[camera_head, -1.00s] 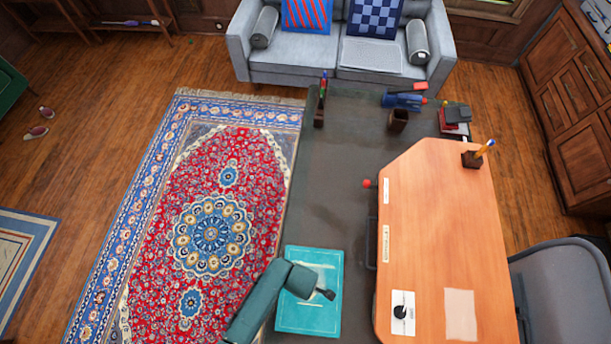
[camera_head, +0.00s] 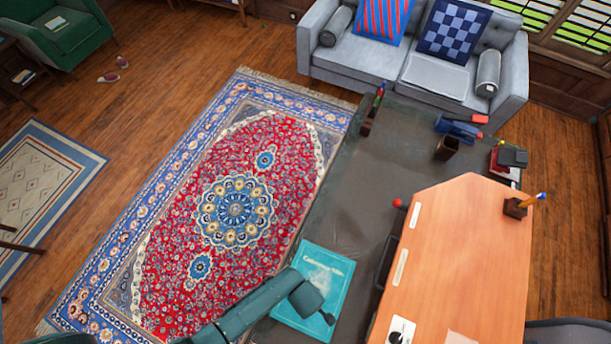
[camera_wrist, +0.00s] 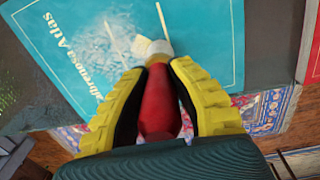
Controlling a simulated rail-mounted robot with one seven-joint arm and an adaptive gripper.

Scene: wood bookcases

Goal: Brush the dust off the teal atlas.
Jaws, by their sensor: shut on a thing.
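The teal atlas (camera_head: 335,266) lies flat on the dark desktop near its left edge, its title showing. A pale dusty patch (camera_wrist: 100,52) and thin whitish streaks mark its cover in the wrist view. My gripper (camera_wrist: 158,66), with yellow-and-black fingers, is shut on the red handle of a brush (camera_wrist: 160,104). Its short whitish bristles (camera_wrist: 150,48) are over the cover beside the patch; I cannot tell whether they touch. In the head view my gripper (camera_head: 328,318) is over the atlas's lower part; the brush cannot be made out there.
The orange wooden desk section (camera_head: 455,255) stands right of the atlas, with a red knob (camera_head: 398,203) at its edge. A dark cup (camera_head: 446,148), a blue object (camera_head: 457,129) and stacked items (camera_head: 508,160) sit farther back. The dark desktop (camera_head: 365,185) beyond the atlas is mostly clear.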

